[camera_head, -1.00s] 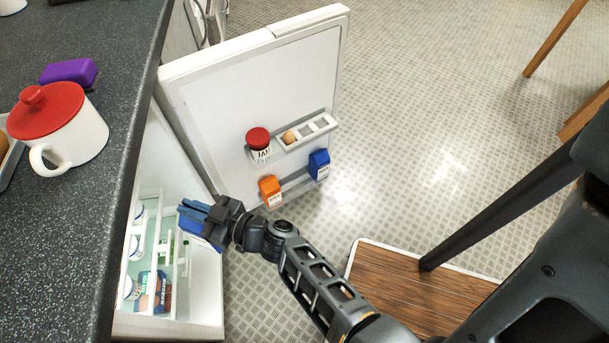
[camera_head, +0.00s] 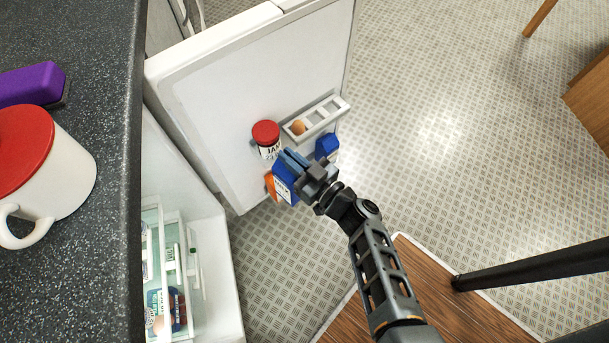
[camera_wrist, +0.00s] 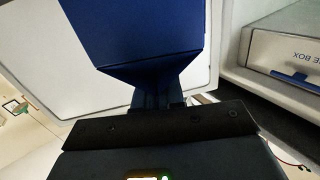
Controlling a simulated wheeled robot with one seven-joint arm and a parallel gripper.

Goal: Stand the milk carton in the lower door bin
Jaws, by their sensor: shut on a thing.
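My gripper (camera_head: 306,167) is shut on a blue milk carton (camera_head: 283,188) and holds it in front of the open fridge door (camera_head: 215,120). The held carton (camera_wrist: 140,30) fills the upper middle of the wrist view. In the head view it overlaps the lower door bin, which is mostly hidden behind the carton and gripper. I cannot tell whether the carton touches the bin. An orange carton (camera_head: 269,184) is partly hidden just left of the held carton. A second blue carton (camera_head: 327,146) stands to the right of my gripper.
A jam jar (camera_head: 267,138) with a red lid and an egg rack (camera_head: 318,118) with one egg are on the door above. The fridge interior (camera_head: 180,265) is open at left. The counter (camera_head: 85,260) holds a red-lidded white pot (camera_head: 65,180). Open floor lies to the right.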

